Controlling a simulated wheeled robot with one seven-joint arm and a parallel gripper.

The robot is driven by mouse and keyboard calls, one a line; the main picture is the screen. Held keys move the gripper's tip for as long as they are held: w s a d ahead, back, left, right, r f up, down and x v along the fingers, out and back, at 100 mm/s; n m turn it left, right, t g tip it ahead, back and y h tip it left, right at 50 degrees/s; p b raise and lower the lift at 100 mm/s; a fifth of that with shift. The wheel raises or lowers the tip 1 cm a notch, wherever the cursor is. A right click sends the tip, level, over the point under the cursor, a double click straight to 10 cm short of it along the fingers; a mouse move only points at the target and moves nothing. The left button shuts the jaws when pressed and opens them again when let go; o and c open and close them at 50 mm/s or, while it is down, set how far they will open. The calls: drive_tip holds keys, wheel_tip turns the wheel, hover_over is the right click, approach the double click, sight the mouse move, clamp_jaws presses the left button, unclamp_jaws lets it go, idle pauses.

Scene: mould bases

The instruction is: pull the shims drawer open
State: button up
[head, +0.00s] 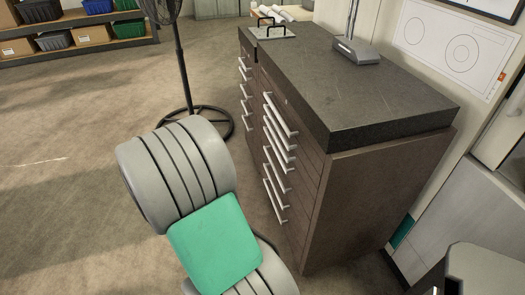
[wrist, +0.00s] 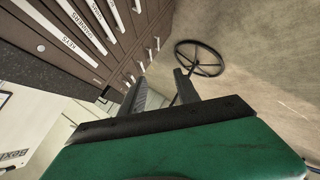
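The dark brown drawer cabinet (head: 372,185) stands right of centre in the head view, with columns of silver bar handles (head: 278,139) on its left-facing front. All visible drawers look closed. I cannot make out a shims label. My gripper (wrist: 160,76) shows in the wrist view with its two dark fingers apart and nothing between them. It touches no handle. In the head view the fingers are hidden behind my arm.
A fan on a black stand with a round base (head: 195,122) stands on the floor left of the cabinet; its base (wrist: 199,58) shows past my fingers. The dark countertop (head: 365,95) carries a grey-based stand (head: 356,51). Open floor lies left; shelving (head: 75,48) is at the back left.

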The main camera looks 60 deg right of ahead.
drive_tip(key=s+d+f+n+g+h+b, duration=0.2)
drive_tip(key=s+d+f+h+b, duration=0.15)
drive_tip(key=s+d+f, duration=0.5)
drive_tip(key=s+d+f+n+g+h+b, duration=0.25)
drive_tip(key=s+d+f+h, duration=0.2)
drive_tip(key=d, duration=1.35)
drive_tip(key=shift+d+r+m+t, duration=0.15)
drive_tip(key=shift+r+m+t, duration=0.2)
drive_tip(key=shift+m+t, duration=0.1)
drive_tip(key=shift+c, duration=0.6)
clamp_jaws()
